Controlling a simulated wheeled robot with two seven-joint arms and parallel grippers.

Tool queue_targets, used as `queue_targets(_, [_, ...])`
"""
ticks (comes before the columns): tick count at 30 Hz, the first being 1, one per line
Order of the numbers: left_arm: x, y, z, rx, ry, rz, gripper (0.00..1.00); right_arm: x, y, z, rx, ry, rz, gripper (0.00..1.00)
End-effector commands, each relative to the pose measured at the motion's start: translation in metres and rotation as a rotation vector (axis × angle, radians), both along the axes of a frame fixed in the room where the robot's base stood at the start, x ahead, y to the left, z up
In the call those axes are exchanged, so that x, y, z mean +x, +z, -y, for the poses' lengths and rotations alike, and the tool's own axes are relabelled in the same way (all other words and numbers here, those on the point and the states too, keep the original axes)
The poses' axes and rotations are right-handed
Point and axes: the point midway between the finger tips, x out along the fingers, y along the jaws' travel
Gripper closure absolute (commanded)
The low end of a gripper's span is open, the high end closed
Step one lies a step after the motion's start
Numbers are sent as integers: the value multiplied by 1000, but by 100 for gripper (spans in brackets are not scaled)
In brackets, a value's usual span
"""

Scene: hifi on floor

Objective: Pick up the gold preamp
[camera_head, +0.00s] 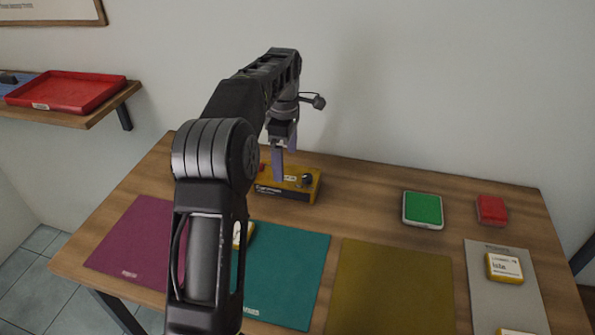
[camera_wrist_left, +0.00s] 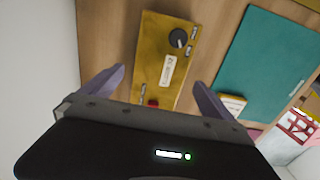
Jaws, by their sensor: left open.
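The gold preamp (camera_head: 298,184) is a flat yellow box with a dark knob, lying at the back of the wooden table, left of its middle. My left gripper (camera_head: 284,163) is just above it, pointing down, and hides part of its top. In the left wrist view the gold preamp (camera_wrist_left: 164,62) lies between and beyond the two purple fingers of my left gripper (camera_wrist_left: 160,84). The fingers are spread, with nothing between them touching. The knob, a white label and a red button show. My right gripper is not in view.
Purple (camera_head: 132,240), teal (camera_head: 285,275) and olive (camera_head: 385,290) mats and a grey mat (camera_head: 505,270) lie along the front. A green-topped box (camera_head: 422,209), a red box (camera_head: 491,209) and a yellow box (camera_head: 504,267) stand to the right. A wall is close behind the table.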

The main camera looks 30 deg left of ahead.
Motion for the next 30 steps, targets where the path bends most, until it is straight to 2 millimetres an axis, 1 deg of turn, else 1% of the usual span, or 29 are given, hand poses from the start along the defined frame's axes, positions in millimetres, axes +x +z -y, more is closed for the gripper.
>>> queue_targets(9, [0,-1,0,0,1,0,0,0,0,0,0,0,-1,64])
queue_targets(11, [0,-4,0,0,0,-1,0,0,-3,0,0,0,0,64])
queue_targets(15, [0,-21,0,-1,1,-2,0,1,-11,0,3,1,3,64])
queue_targets(17, [0,-26,0,1,1,-1,0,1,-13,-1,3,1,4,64])
queue_targets(26, [0,-26,0,0,1,0,0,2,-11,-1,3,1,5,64])
queue_targets(30, [0,-32,1,0,1,-2,0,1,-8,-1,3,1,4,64])
